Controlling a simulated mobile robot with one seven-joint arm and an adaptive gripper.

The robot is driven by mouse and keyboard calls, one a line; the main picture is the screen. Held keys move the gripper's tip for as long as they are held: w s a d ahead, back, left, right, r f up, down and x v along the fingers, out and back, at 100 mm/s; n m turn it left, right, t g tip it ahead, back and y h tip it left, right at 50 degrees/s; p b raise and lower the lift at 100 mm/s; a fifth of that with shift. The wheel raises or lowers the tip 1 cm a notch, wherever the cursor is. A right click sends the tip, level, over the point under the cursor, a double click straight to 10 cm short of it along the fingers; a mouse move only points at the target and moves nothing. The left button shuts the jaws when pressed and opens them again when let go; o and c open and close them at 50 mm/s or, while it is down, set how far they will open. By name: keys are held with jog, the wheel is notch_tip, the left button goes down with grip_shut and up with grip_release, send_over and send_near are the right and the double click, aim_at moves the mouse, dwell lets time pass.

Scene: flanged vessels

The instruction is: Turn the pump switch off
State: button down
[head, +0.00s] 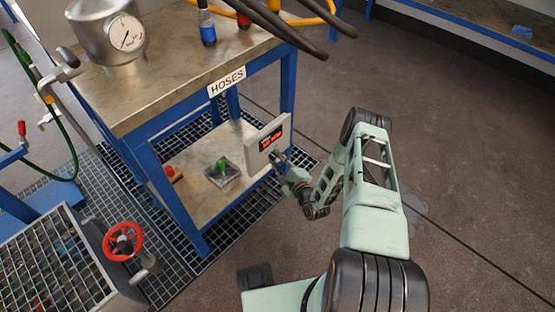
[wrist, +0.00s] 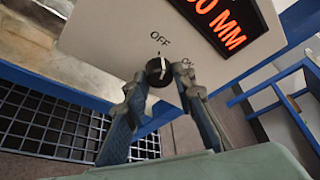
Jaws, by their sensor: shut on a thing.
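The pump switch (wrist: 158,71) is a small round black knob with a white pointer mark, on the light panel (wrist: 115,45) of a display box. The word OFF is printed above it, slightly left, and a partly hidden label starting with O is to its right. The white mark points roughly up; its exact setting is hard to tell. My gripper (wrist: 159,88) is shut on the knob, one fingertip on each side. In the head view my gripper (head: 280,160) is at the front of the box (head: 267,143); the knob is hidden there.
The box, with a red lit display, is by the right end of the lower shelf of a blue-framed workbench (head: 180,85) labelled HOSES. A green-knobbed item (head: 221,165) sits on that shelf. A red handwheel (head: 123,241) stands lower left. The floor to the right is clear.

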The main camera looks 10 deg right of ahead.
aim_at(273, 137)
jog(key=shift+n+t, duration=0.4)
jog(key=shift+n, duration=0.5)
jog(key=c, duration=1.6)
grip_release()
jog(key=shift+h, duration=0.3)
jog(key=r, duration=0.9)
jog(key=shift+w+d, duration=0.15)
jog(key=shift+d, duration=0.05)
jog(key=shift+a+r, duration=0.15)
jog(key=shift+r, duration=0.35)
